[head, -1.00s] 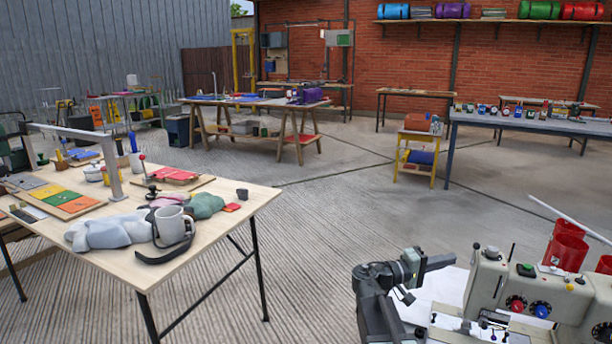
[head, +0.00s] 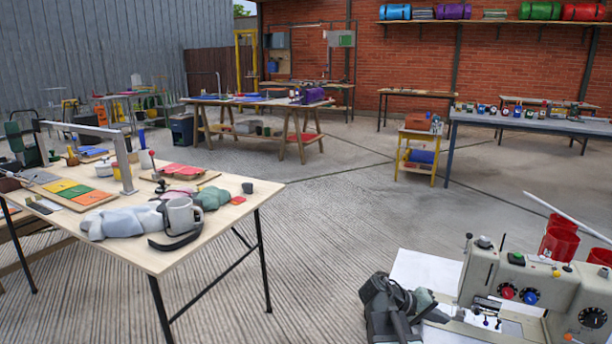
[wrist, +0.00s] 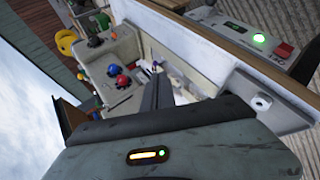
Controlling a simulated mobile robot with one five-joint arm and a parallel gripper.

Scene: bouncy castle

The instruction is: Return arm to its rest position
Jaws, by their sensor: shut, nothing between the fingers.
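My arm is folded low at the bottom of the head view, left of the grey sewing machine (head: 515,295). My gripper (wrist: 160,78) shows in the wrist view as dark fingers pressed together with nothing between them. They point toward the pale machine body with red and blue knobs (wrist: 118,80). Whether the fingertips touch anything cannot be told. In the head view my gripper is hard to pick out against the dark arm links.
A white sheet (head: 425,272) lies by the machine. Red cups (head: 560,242) stand behind it. Open concrete floor (head: 320,220) lies between. A green-lit box (wrist: 250,42) shows in the wrist view.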

